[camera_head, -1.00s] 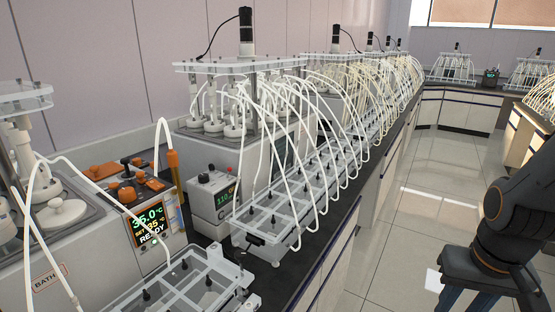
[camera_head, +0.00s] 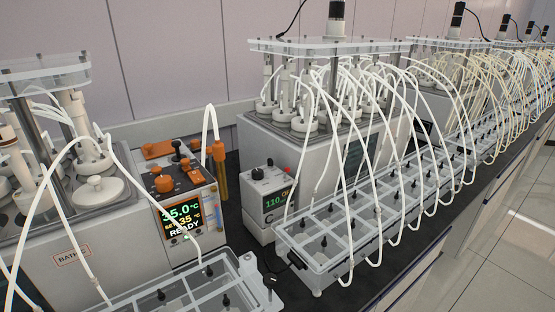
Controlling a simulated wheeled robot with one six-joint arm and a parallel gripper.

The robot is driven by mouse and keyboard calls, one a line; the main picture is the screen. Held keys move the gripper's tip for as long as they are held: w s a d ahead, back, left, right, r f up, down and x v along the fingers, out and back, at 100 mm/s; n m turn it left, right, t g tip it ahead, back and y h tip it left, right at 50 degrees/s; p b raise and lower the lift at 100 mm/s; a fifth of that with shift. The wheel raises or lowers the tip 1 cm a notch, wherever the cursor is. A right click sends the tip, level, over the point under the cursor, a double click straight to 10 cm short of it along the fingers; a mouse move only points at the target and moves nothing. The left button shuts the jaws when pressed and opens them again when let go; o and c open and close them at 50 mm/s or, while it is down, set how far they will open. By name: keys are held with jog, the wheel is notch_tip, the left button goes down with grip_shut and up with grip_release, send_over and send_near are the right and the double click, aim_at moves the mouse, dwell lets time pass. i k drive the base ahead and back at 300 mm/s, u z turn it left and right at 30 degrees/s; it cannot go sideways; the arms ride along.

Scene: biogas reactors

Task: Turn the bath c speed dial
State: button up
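A small white-grey control box (camera_head: 262,208) stands on the bench between two water baths, in the middle of the head view. Its dark display reads about 110 in green, with what looks like a C below it. A black round dial (camera_head: 257,186) sits on the box, left of the display's top edge. A small red button shows on top of the box, right of the dial. The dial's pointer mark is too small to read. My gripper is not in view.
The left bath (camera_head: 100,235) carries a label starting BATH and a lit panel (camera_head: 181,218) reading 35.0 and READY, with orange parts on top. A clear bottle tray (camera_head: 300,262) with white hoses stands right of the box. The floor (camera_head: 490,270) at right is clear.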

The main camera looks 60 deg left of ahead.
aim_at(258, 175)
jog(key=z, duration=0.05)
jog(key=i, duration=0.95)
jog(key=u, duration=1.75)
